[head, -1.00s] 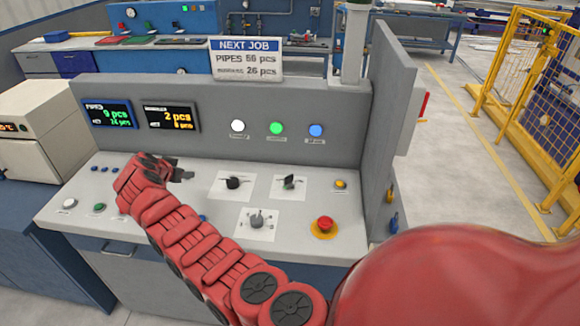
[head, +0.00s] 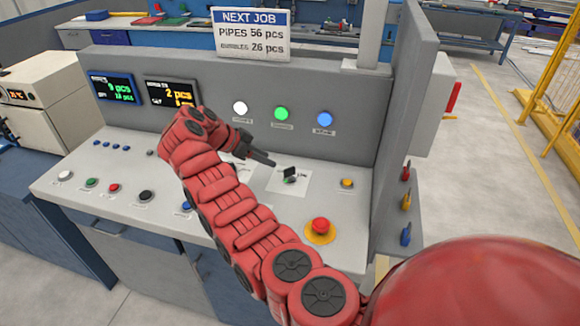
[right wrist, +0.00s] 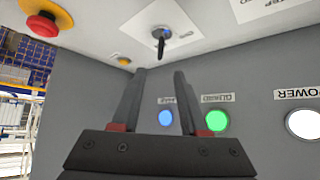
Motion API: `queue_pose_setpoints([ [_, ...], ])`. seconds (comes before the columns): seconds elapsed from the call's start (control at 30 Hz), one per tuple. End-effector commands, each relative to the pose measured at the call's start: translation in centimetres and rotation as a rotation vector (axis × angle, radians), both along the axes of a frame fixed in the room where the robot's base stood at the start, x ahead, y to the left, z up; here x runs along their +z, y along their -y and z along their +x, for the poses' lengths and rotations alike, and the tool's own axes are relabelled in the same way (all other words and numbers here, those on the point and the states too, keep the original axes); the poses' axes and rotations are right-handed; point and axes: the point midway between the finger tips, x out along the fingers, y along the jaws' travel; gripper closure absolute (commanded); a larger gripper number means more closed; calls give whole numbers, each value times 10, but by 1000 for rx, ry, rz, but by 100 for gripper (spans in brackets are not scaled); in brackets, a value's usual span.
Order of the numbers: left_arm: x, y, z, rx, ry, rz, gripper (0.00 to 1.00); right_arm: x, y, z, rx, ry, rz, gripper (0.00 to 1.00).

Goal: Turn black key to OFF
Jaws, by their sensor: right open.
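A black key (head: 291,173) stands in a round switch on a white label plate on the sloping console top. In the right wrist view the black key (right wrist: 161,40) points down from its metal collar, beyond the fingertips and roughly in line with the gap between them. My right gripper (head: 272,160) is just left of the key in the head view, apart from it. In the right wrist view its two fingers (right wrist: 158,75) are spread and empty. The lettering around the key is too small to read. My left gripper is not in view.
A red emergency button (head: 320,225) and a yellow button (head: 347,184) sit to the right on the console. White, green and blue lamps line the upright panel (head: 330,145) behind. A grey side wall (head: 405,120) bounds the console's right.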

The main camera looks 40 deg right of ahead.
Motion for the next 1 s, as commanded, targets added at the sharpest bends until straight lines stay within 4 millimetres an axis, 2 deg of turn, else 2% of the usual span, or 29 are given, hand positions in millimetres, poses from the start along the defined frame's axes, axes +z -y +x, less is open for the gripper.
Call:
queue_pose_setpoints([
  [0.03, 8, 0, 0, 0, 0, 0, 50, -6, 9, -1, -1, -4, -1, 56],
  [0.3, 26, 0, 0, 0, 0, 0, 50, -49, 53, -5, -2, -4, -1, 56],
  [0.5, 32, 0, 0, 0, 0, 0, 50, -71, 73, -6, 1, -1, -1, 56],
  [0.7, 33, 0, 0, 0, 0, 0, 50, -80, 80, -6, 1, 2, 0, 56],
  [0.93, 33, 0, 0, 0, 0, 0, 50, -80, 80, -6, 1, 1, 1, 56],
  [1.0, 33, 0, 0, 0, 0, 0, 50, -80, 80, -6, 1, 1, 1, 69],
])
